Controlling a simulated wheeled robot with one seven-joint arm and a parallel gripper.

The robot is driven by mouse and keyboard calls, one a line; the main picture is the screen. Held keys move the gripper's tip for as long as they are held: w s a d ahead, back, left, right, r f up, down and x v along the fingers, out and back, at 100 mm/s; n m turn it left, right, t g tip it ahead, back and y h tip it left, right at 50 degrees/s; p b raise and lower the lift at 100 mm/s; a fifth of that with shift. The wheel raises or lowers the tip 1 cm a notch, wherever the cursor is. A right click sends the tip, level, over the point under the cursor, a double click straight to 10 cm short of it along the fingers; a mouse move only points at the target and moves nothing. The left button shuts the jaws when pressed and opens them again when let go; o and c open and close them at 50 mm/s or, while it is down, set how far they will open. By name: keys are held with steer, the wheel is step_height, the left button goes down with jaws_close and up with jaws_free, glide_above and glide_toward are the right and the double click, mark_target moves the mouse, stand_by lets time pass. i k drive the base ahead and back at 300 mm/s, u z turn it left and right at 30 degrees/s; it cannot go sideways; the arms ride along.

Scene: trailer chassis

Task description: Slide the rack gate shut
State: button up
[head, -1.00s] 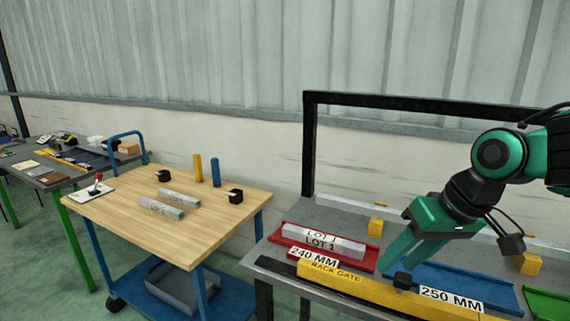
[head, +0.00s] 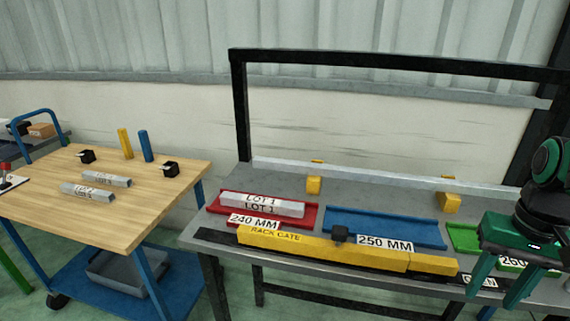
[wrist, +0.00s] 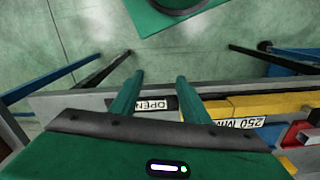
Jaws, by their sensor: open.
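The rack gate (head: 310,246) is a long yellow bar along the front edge of the grey rack table, in front of the red and blue trays. In the wrist view my fingers (wrist: 160,78) are apart over the table's edge, and the yellow bar (wrist: 250,105) lies to the right.
A red tray (head: 307,220) holds grey LOT 1 bars (head: 262,204). A blue tray (head: 420,236) looks empty, and a green tray (head: 463,238) is partly behind my gripper. Yellow blocks (head: 314,185) stand behind. A wooden-topped cart (head: 135,205) stands left. A black frame (head: 240,110) rises behind.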

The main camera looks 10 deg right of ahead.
mark_target(337, 248)
steer(key=z, duration=0.4)
steer(key=k, duration=0.85)
steer(key=u, duration=0.35)
